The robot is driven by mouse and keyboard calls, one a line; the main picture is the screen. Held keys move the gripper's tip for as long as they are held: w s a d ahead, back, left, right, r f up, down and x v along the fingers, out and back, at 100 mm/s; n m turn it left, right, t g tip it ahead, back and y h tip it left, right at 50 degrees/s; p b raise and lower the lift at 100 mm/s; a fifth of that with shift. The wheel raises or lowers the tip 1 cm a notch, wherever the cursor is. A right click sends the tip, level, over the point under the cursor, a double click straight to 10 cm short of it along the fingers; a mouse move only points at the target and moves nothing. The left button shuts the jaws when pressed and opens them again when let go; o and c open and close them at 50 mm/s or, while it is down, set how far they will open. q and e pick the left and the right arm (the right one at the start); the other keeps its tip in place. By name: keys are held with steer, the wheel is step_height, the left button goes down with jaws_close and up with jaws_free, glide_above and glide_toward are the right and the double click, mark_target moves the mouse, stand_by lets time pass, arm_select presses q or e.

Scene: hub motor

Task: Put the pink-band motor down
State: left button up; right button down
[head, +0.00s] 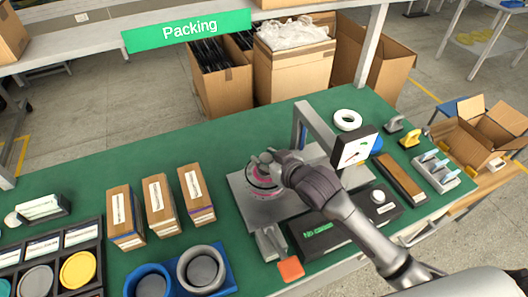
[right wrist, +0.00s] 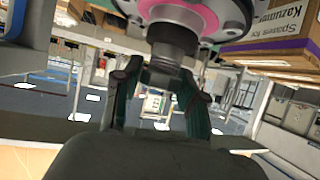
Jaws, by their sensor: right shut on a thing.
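The pink-band motor (head: 262,181) is a round grey disc with a pink ring, over the grey metal plate (head: 240,197) of the gauge stand. I cannot tell whether it touches the plate. My right gripper (head: 272,160) is shut on the motor's central shaft from above and hides part of the disc. In the right wrist view the two fingers (right wrist: 162,75) close around the dark shaft, and the pink-banded motor (right wrist: 190,12) fills the top edge. My left gripper is not in view.
A gauge box (head: 354,149) stands right of the plate. An orange pad (head: 290,268) lies in front. Three brown cartons (head: 161,205) and a blue fixture with grey rings (head: 201,269) stand to the left. Green mat (head: 235,150) is bare behind the plate.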

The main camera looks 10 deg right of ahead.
mark_target(260, 185)
steer(key=shift+w+f, duration=0.15)
steer(key=shift+a+f, duration=0.1)
steer(key=shift+f, duration=0.15)
step_height(260, 185, down, 3)
steer(key=shift+r, duration=0.1)
steer(key=shift+f, duration=0.6)
steer(key=c, duration=0.9)
jaws_free()
steer(key=shift+f, duration=0.25)
steer(key=shift+o, duration=1.2)
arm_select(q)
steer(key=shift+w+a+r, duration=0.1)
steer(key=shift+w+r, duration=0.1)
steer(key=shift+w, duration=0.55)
arm_select(e)
steer(key=shift+r, duration=0.15)
